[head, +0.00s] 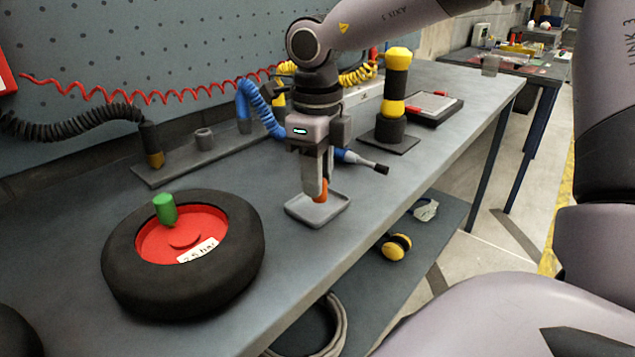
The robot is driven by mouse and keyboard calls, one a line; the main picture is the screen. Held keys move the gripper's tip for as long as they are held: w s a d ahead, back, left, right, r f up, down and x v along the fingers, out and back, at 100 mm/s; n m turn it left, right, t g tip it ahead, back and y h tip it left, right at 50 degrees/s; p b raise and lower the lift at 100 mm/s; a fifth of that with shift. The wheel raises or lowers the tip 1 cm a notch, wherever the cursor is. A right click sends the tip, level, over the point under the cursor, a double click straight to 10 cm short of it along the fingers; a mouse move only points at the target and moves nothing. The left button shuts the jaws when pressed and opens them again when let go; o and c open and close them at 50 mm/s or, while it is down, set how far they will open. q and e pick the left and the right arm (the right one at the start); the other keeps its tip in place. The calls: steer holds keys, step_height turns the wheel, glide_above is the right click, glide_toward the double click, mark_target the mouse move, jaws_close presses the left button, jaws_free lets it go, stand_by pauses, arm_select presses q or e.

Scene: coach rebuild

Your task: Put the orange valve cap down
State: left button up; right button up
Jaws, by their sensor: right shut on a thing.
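The orange valve cap (321,190) is held between the fingertips of my right gripper (317,188). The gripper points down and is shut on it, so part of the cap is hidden. The cap is over a small grey square tray (301,214) on the workbench. I cannot tell whether the cap touches the tray floor. My left gripper is not in view.
A black tyre (130,285) with a red hub (165,243) and a green cap (165,209) lies left of the tray. A blue tool (344,155) with a dark nozzle lies behind my gripper. A yellow-black tool (395,90) stands upright on the right. The bench's front edge is near the tray.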

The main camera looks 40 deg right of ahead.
steer(key=shift+f, duration=0.65)
steer(key=o, duration=0.8)
steer(key=shift+r, duration=0.45)
step_height(320, 180, up, 11)
steer(key=p, duration=0.2)
steer(key=shift+r, duration=0.15)
steer(key=shift+a, duration=0.1)
